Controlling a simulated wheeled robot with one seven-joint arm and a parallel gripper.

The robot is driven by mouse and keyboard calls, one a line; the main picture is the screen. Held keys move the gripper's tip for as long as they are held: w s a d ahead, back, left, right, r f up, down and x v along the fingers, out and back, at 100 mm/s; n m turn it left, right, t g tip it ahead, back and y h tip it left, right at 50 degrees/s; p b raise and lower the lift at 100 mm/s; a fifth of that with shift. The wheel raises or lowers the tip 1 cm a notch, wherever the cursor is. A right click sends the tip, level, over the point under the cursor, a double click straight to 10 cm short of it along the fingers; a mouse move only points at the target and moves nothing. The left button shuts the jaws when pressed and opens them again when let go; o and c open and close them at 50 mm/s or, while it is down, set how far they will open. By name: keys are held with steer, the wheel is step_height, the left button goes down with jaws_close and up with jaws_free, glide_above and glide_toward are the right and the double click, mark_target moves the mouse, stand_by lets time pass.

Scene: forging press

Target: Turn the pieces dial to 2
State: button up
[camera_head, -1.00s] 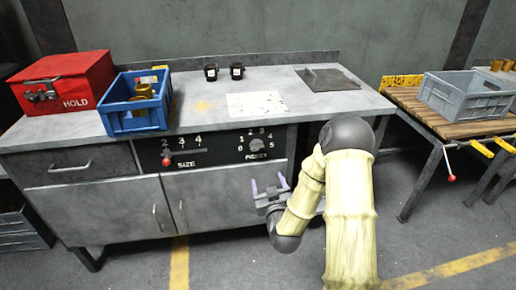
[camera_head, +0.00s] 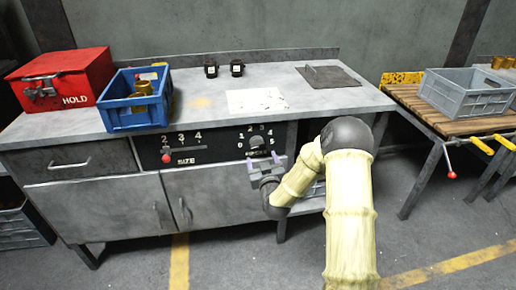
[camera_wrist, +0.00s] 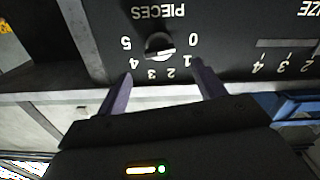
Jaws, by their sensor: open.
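The pieces dial (camera_head: 257,142) is a round knob on the black panel at the front of the bench. It also shows upside down in the wrist view (camera_wrist: 159,45), with the numbers 0 to 5 around it and the word PIECES beside it. I cannot tell surely which number its pointer marks. My gripper (camera_head: 266,161) is open and empty, just below and in front of the dial. In the wrist view, its two purple fingers (camera_wrist: 160,78) stand apart on either side of the dial's lower image area, and the knob lies beyond the tips.
The size slider with a red knob (camera_head: 168,158) is left on the same panel (camera_head: 213,152). On the bench top (camera_head: 200,88) are a red HOLD box (camera_head: 75,82), a blue crate (camera_head: 123,121) and two black cups (camera_head: 237,70). A slatted table (camera_head: 402,95) stands right.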

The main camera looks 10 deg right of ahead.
mark_target(258, 146)
steer(key=w, duration=0.8)
steer(key=shift+b, duration=0.3)
steer(key=shift+c, duration=0.2)
steer(key=c, duration=1)
